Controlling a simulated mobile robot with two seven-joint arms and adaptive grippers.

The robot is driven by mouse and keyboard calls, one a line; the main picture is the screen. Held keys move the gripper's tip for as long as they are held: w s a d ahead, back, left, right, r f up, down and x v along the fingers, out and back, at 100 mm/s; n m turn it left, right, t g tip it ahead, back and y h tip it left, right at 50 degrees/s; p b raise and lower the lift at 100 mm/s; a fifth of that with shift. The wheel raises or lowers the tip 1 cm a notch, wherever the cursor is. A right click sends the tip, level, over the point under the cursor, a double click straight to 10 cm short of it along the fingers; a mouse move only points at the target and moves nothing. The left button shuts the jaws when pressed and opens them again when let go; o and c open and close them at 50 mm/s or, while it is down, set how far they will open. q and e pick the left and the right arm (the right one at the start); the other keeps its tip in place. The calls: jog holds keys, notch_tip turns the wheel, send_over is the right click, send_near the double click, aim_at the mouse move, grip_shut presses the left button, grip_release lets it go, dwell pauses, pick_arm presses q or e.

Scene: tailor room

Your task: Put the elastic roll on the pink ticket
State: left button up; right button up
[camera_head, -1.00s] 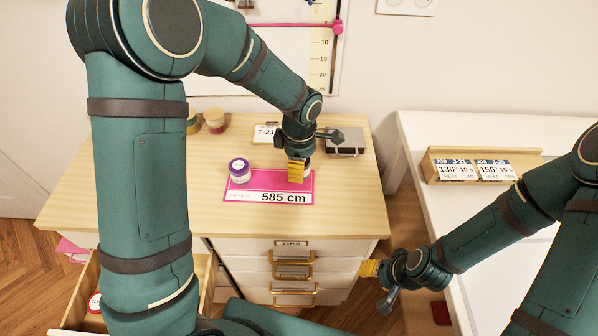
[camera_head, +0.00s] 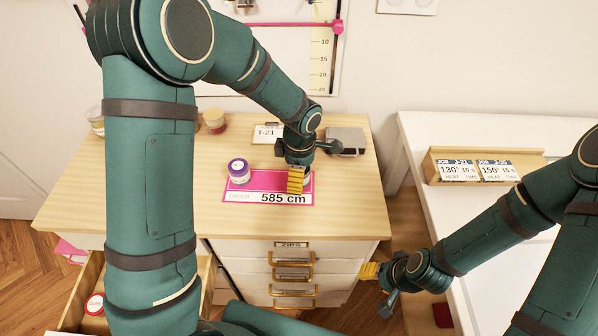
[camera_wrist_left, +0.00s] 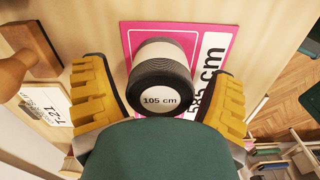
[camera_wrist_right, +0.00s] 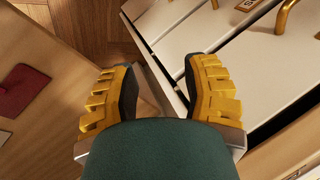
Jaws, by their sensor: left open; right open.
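The pink ticket (camera_head: 231,196), marked 585 cm, lies on the wooden desk; it also shows in the left wrist view (camera_wrist_left: 134,30). My left gripper (camera_head: 296,181) is over the ticket's right part. In the left wrist view its open fingers (camera_wrist_left: 166,97) stand on either side of a black and white roll (camera_wrist_left: 162,75) labelled 105 cm, with gaps to both. This roll appears to rest on the ticket; in the head view the gripper hides it. A purple roll (camera_head: 239,168) with a white top sits on the ticket's left part. My right gripper (camera_head: 372,278) is open and empty beside the drawers.
A T-21 card (camera_head: 266,133) and a grey block (camera_head: 346,141) stand behind the left gripper. Drawers (camera_head: 291,271) are below the desk front. A white table (camera_head: 420,140) with a job card holder (camera_head: 485,168) is at right.

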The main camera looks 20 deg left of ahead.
pick_arm(q)
jog(key=shift+r, duration=0.2)
notch_tip(320, 180, up, 12)
jog(key=p, duration=0.2)
pick_arm(e)
jog(key=shift+w+d+r, duration=0.1)
jog(key=shift+w+r, duration=0.1)
jog(key=shift+r, duration=0.4)
jog(key=shift+w+r, duration=0.15)
jog(key=shift+r, duration=0.4)
pick_arm(q)
jog(key=shift+d+f, duration=0.1)
pick_arm(e)
jog(key=shift+s, duration=0.1)
